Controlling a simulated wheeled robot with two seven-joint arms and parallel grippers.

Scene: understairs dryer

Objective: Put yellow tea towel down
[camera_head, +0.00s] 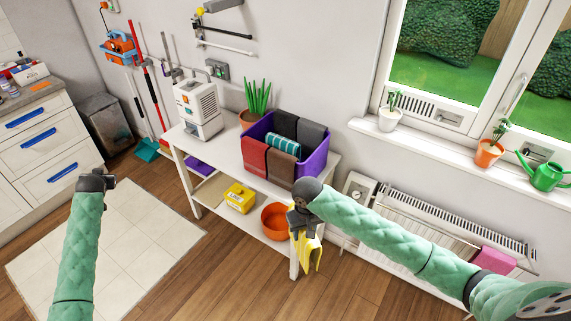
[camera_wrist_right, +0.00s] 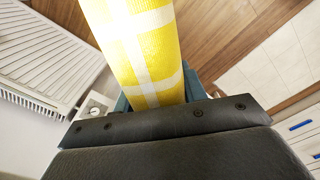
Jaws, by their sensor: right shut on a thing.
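The yellow tea towel (camera_head: 315,252) hangs down from my right gripper (camera_head: 301,222), beside the right end of the white table. In the right wrist view the towel (camera_wrist_right: 143,50) is yellow with white stripes and sits between the jaws (camera_wrist_right: 160,98), which are shut on it. My left gripper (camera_head: 97,182) is over the floor at the left, away from the towel. I cannot tell whether its jaws are open.
The white table (camera_head: 223,142) holds a purple crate (camera_head: 315,163) of folded towels and a white machine (camera_head: 198,108). Its lower shelf has a yellow box (camera_head: 240,197) and an orange bowl (camera_head: 275,219). A radiator (camera_head: 436,225) stands at the right. A pale mat (camera_head: 130,245) covers floor at left.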

